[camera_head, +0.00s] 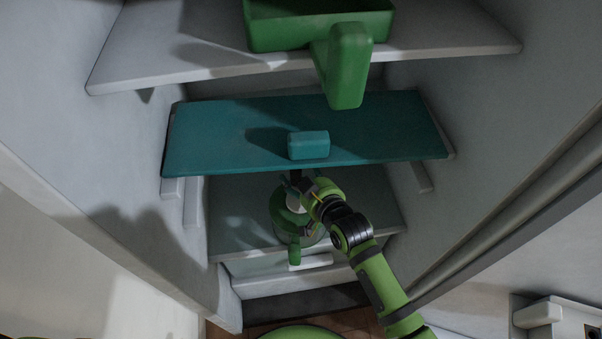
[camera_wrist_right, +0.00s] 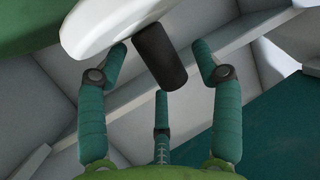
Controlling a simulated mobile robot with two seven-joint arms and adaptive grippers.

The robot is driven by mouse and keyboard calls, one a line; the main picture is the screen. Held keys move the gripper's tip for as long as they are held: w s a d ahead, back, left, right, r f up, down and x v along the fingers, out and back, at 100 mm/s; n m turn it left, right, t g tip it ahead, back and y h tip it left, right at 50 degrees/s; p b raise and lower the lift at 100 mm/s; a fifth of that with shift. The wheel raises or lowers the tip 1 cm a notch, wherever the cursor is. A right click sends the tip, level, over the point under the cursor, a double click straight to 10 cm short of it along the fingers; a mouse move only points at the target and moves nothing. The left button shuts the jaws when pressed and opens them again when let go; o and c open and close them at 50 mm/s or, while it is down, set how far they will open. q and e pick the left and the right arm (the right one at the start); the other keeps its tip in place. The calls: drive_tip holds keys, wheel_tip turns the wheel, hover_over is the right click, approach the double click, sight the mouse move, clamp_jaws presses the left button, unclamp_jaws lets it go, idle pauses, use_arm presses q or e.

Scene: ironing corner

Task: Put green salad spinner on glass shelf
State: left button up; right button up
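The green salad spinner (camera_head: 283,213) shows in the head view as a round green body with a pale top, in front of or on the grey lower shelf (camera_head: 232,205); I cannot tell whether it rests there. Its white lid (camera_wrist_right: 95,28) and black handle (camera_wrist_right: 160,57) show in the wrist view. My right gripper (camera_head: 312,193) is at the spinner's top, hiding part of it. Its fingers (camera_wrist_right: 160,75) are spread around the handle with gaps, and no firm grip shows. Which shelf is glass is unclear; the grey one looks smooth and faintly see-through. My left gripper is out of view.
A teal shelf (camera_head: 220,135) sits above, bearing a small teal block (camera_head: 309,145). The higher white shelf (camera_head: 130,72) holds a green bin with a handle (camera_head: 347,65) overhanging its edge. Walls close in on both sides. The grey shelf's left part looks clear.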

drive_tip(key=shift+f, duration=0.1)
drive_tip(key=shift+s+f, duration=0.1)
drive_tip(key=shift+f, duration=0.05)
drive_tip(key=shift+s+d, duration=0.15)
drive_tip(key=v, duration=1.1)
drive_tip(key=shift+s+d+r, duration=0.15)
drive_tip(key=shift+s+r, duration=0.05)
drive_tip(key=shift+r, duration=0.2)
